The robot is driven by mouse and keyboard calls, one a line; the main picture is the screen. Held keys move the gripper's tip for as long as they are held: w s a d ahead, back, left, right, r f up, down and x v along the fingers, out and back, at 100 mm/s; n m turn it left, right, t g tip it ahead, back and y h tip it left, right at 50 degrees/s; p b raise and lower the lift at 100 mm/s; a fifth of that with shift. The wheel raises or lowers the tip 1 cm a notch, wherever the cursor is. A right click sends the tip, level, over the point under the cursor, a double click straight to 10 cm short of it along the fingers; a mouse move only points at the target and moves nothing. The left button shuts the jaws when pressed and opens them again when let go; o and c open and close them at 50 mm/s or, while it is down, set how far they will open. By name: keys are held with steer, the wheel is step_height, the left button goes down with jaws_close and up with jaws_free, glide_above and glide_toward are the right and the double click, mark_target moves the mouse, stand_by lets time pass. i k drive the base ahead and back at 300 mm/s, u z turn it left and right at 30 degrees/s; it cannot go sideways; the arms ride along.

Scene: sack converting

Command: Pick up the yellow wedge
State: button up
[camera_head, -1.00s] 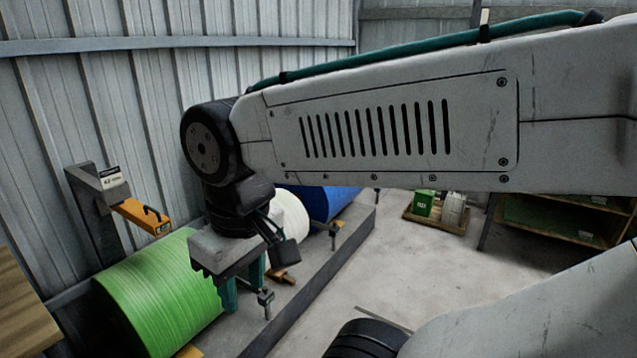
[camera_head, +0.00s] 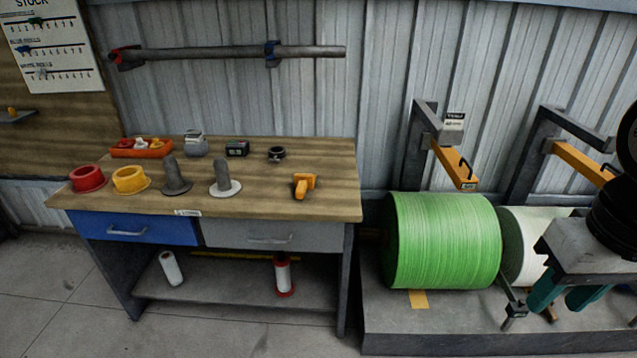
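A small yellow wedge (camera_head: 419,299) lies on the grey plinth against the foot of the green roll (camera_head: 443,240), at its front. Only its front part shows; the rest is under the roll. A brownish-orange piece (camera_head: 550,314) shows partly behind the fingers, near the white roll.
Orange arms (camera_head: 455,165) on wall posts overhang the rolls. The plinth (camera_head: 450,340) has bare room in front of the green roll.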

mark_target(303, 182)
steer(key=u, duration=2.15)
steer(key=i, duration=2.15)
steer(key=z, duration=3.3)
